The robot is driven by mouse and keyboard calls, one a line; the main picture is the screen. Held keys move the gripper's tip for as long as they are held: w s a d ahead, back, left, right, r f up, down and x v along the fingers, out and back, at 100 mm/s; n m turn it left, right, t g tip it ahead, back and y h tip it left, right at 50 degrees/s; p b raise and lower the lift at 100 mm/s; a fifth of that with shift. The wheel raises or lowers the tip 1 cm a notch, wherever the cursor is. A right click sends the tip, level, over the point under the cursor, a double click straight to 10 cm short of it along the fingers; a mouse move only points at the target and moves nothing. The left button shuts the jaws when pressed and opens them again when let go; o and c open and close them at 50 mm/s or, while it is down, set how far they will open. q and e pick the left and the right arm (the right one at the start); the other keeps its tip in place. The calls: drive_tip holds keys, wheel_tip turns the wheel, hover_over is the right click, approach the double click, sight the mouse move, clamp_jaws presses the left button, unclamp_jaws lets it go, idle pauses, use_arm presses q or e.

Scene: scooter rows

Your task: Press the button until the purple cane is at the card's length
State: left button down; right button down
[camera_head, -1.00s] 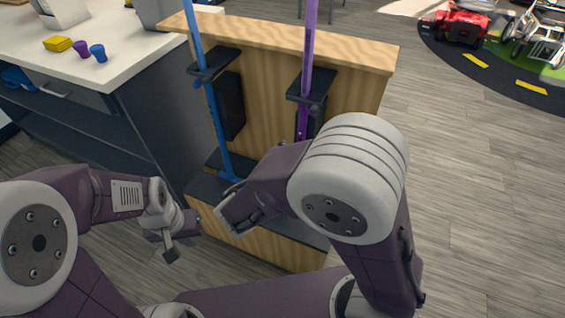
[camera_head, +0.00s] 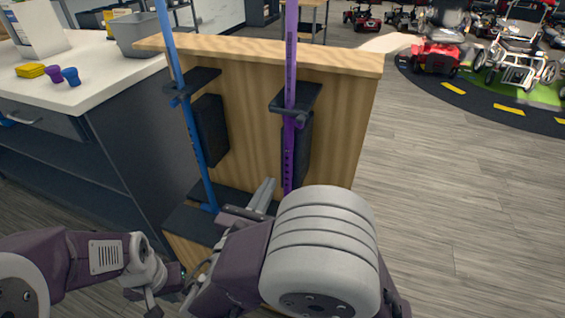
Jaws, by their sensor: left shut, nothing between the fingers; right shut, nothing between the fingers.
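The purple cane (camera_head: 290,70) stands upright in a black holder (camera_head: 296,98) on the right side of a wooden stand (camera_head: 340,110). Its top runs out of the picture and its foot is hidden behind my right arm. A blue cane (camera_head: 195,140) stands to its left, slightly tilted. My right gripper (camera_head: 263,193) is shut and empty, low in front of the stand, just left of the purple cane's lower shaft; contact cannot be told. My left gripper (camera_head: 152,298) is shut and empty at the lower left, before the stand's base. I cannot make out the button or the card.
A white-topped counter (camera_head: 90,85) stands left of the stand, with a yellow block (camera_head: 31,70), a purple cup (camera_head: 53,73), a blue cup (camera_head: 70,76) and a grey bin (camera_head: 140,38). Scooters, including a red one (camera_head: 437,50), stand back right. Floor on the right is clear.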

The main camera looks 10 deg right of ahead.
drive_tip(key=b, duration=0.3)
approach(287, 147)
drive_tip(key=x, duration=0.2)
drive_tip(key=f+x, duration=0.1)
drive_tip(key=x, duration=0.2)
drive_tip(key=shift+w+d+f, duration=0.1)
drive_tip(key=shift+w+d, duration=0.25)
drive_tip(key=shift+w, duration=0.1)
drive_tip(key=shift+w+d+r+p, duration=0.25)
drive_tip(key=shift+w+d+p, duration=0.05)
drive_tip(key=shift+w+p, duration=0.15)
drive_tip(key=shift+r, duration=0.3)
